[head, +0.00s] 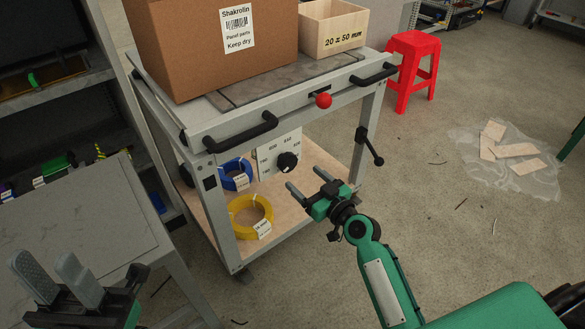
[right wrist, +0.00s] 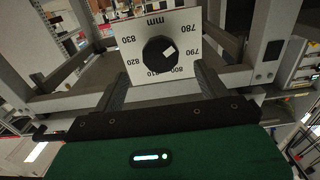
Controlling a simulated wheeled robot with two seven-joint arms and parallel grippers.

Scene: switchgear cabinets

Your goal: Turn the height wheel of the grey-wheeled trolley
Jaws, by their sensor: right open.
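The trolley (head: 232,128) is a grey frame with a wooden lower shelf. Its height wheel (head: 288,162) is a round black knob on a white scale plate under the top; a white mark shows on it in the right wrist view (right wrist: 160,54). The plate (right wrist: 143,24) reads in mm, with about 800 to 810 below the knob. My right gripper (head: 305,180) is open and empty in front of the knob, its fingers pointing at it. In the right wrist view the knob appears between and beyond the fingertips, apparently untouched. My left gripper (head: 50,266) is open and empty at lower left.
A cardboard box (head: 185,45) and wooden crate (head: 335,30) stand on top. Black handles (head: 240,135), a red ball knob (head: 323,100) and a black side lever (head: 370,147) project. Blue (head: 235,175) and yellow coils (head: 250,215) lie below. A grey table (head: 80,215) stands left.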

